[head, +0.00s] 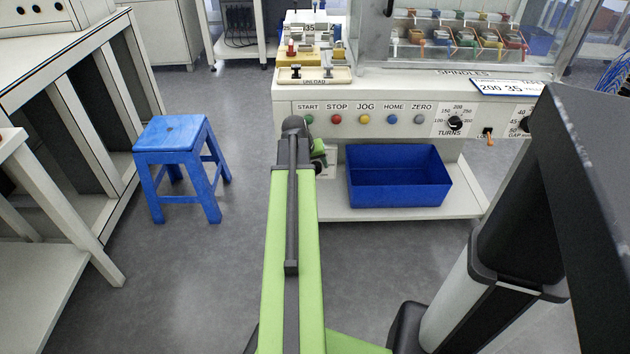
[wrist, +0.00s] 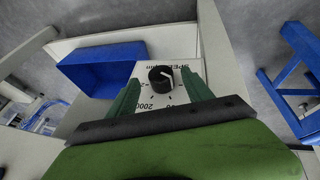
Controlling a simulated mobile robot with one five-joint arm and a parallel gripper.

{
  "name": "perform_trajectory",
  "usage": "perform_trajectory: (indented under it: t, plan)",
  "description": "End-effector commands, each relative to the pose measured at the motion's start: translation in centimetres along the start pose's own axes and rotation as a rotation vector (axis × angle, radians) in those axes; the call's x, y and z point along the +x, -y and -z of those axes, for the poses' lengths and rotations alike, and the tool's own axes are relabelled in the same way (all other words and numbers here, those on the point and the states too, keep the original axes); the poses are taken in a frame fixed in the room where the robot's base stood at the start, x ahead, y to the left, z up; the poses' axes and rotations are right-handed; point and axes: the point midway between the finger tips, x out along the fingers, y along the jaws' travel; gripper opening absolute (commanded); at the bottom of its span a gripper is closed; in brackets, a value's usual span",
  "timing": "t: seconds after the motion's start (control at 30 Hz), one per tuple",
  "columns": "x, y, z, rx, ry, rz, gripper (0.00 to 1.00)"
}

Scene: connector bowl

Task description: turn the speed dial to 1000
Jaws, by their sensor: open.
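The speed dial (wrist: 161,78) is a round black knob with a white pointer line, on a white plate with "SPEED" and "2000" printed in black. In the wrist view the lettering is upside down and the pointer line lies on the knob's right side. Part of the scale is hidden by my gripper. My gripper (wrist: 160,86) is open, with one green finger on each side of the knob; I cannot tell whether either finger touches it. In the head view my gripper (head: 318,155) is at the machine's front left, and my arm hides most of the dial plate (head: 330,163).
A blue bin (head: 400,192) stands on the low shelf right of the dial. Above are the coloured START to ZERO buttons (head: 364,119) and the TURNS dial (head: 455,122). A blue stool (head: 172,140) stands left on the open floor.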

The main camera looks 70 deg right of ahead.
Motion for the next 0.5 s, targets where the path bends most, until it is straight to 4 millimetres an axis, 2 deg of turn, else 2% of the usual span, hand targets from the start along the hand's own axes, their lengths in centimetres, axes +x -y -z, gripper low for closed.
perform_trajectory:
  t: [0.03, 0.1, 0.4, 0.5]
  plan:
    - [1.68, 0.20, -0.16, 0.000, 0.000, 0.000, 0.59]
    - [2.25, 0.13, -0.11, 0.000, 0.000, 0.000, 0.59]
    - [2.21, -0.05, 0.02, 0.000, 0.000, 0.000, 0.59]
    - [2.22, -0.07, 0.02, 0.000, 0.000, 0.000, 0.46]
